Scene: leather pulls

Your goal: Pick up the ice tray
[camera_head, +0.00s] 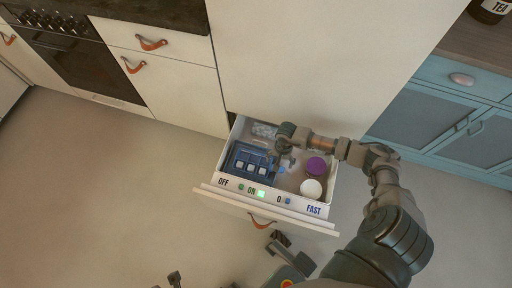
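The ice tray (239,163) is blue with pale cubes in it. It lies in the left part of an open white drawer (225,191). My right gripper (284,162) reaches in from the right, over the drawer, just beside the tray's right edge. Its fingers look spread and point down. I cannot tell whether they touch the tray. Dark parts (174,278) at the bottom edge may be my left gripper's fingers, but they are cut off and too unclear to read.
A purple round item (316,167) and a white round item (311,189) sit right of the tray. Clear cubes (264,131) lie behind it. The drawer front has a leather pull (262,222). A blue cabinet (440,105) stands right. The floor at left is clear.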

